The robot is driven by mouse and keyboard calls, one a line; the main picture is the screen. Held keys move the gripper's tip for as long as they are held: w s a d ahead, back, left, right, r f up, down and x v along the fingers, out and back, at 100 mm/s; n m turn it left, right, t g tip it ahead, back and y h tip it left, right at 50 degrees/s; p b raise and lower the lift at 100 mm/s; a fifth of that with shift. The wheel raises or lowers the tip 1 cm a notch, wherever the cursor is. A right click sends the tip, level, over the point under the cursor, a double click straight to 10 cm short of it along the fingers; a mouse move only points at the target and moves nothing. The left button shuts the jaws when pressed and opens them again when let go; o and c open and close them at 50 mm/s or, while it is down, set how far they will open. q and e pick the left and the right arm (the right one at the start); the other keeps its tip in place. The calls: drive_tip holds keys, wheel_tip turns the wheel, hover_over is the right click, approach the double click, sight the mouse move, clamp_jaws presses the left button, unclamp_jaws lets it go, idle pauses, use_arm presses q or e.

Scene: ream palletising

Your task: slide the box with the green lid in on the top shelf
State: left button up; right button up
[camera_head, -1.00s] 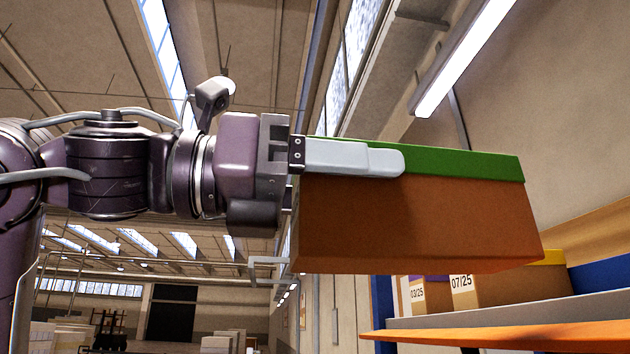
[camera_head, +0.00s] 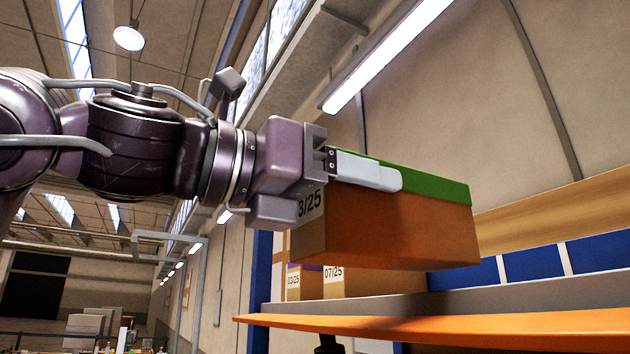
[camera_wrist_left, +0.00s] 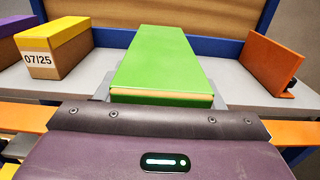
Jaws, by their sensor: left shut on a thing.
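The box with the green lid (camera_head: 400,228) is orange-brown, with a label ending in "3/25" on its near end. My left gripper (camera_head: 368,172) is shut on it by its upper part and holds it in the air, above and in front of the top shelf (camera_head: 480,297). In the left wrist view the green lid (camera_wrist_left: 160,62) points away from me, over the grey shelf board (camera_wrist_left: 235,85). The far finger is mostly hidden. My right gripper is not in view.
A yellow-lidded box labelled 07/25 (camera_wrist_left: 52,48) stands on the shelf left of the held box; a purple-lidded box (camera_wrist_left: 10,40) is beyond it. An orange upright divider (camera_wrist_left: 272,65) stands to the right. Bare shelf lies between. An orange beam (camera_head: 450,334) edges the shelf.

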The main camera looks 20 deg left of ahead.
use_arm(q)
hover_over(450, 269)
drive_tip(key=shift+w+d+f+b, duration=0.1)
drive_tip(key=shift+w+f+b, duration=0.05)
drive_tip(key=shift+f+b, duration=0.5)
drive_tip(key=shift+f, duration=0.25)
drive_tip(key=o, duration=1.2)
drive_tip(key=shift+o, duration=0.2)
drive_tip(key=shift+f, duration=0.1)
